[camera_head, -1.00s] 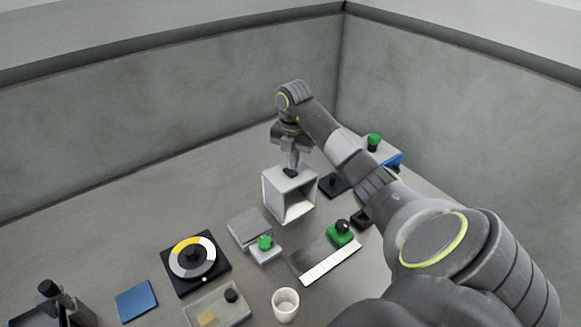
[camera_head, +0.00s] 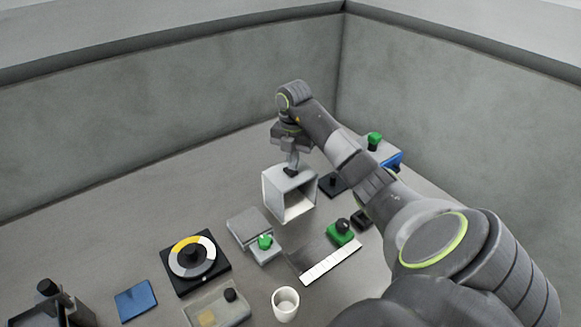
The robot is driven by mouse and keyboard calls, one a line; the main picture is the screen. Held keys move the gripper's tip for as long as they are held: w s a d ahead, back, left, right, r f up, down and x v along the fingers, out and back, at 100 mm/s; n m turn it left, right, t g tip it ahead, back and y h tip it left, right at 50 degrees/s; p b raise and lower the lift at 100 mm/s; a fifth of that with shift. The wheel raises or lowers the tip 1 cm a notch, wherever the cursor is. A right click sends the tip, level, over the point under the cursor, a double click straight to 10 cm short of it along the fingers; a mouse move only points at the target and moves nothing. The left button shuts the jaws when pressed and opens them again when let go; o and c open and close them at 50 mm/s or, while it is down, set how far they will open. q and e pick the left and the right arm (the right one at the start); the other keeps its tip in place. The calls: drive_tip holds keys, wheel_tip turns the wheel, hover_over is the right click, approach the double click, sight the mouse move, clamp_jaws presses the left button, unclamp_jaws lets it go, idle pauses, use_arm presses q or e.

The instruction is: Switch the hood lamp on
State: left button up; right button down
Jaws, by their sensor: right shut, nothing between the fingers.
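The hood (camera_head: 267,190) is a light grey box with an open front, standing on the table near the middle of the view. A small black switch (camera_head: 291,172) sits on its top. My right gripper (camera_head: 292,167) is shut and empty, pointing down with its fingertips at the switch. I cannot tell whether they touch it. The inside of the hood looks pale, and its left inner edge is bright. The lamp itself is hidden. My left gripper is not in view.
A dial plate with a coloured ring (camera_head: 216,285), a blue square (camera_head: 136,301), a white cup (camera_head: 285,305), a scale with a green knob (camera_head: 268,254) and a green-and-black device (camera_head: 341,234) lie in front. My right arm covers the right side. The table left of the hood is clear.

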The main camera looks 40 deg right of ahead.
drive_tip(key=shift+s+f+b, duration=0.1)
drive_tip(key=shift+f+b, duration=0.45)
drive_tip(key=shift+f, duration=0.3)
idle(0.3)
drive_tip(key=shift+r+p, duration=0.65)
drive_tip(key=shift+r, duration=0.1)
wheel_tip(320, 180, up, 4)
drive_tip(key=p, duration=0.2)
drive_tip(key=shift+f+p, duration=0.15)
drive_tip(key=shift+p, duration=0.15)
wheel_tip(320, 180, up, 2)
drive_tip(key=shift+p, duration=1.05)
drive_tip(key=shift+f, duration=0.1)
